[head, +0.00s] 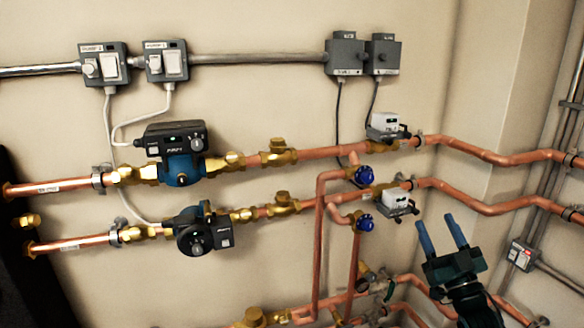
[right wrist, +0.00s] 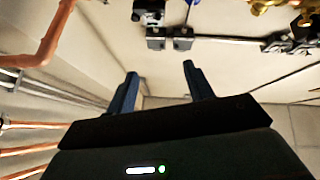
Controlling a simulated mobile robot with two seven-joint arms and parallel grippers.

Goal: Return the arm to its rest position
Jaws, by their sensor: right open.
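My right gripper (head: 441,233) has two blue fingers spread apart with nothing between them. In the head view it is at the lower right, in front of the copper pipes and below the lower grey-white valve actuator (head: 396,203). In the right wrist view the fingers (right wrist: 160,85) also stand apart and empty, with bare wall between and beyond them. My left gripper does not show in either view.
Copper pipes (head: 480,205) run along the wall, with two pumps (head: 180,160) (head: 203,230) at left and blue-handled valves (head: 364,174) in the middle. Grey switch boxes (head: 345,56) and conduit (head: 255,58) are above. Wall corner and more pipes are at right.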

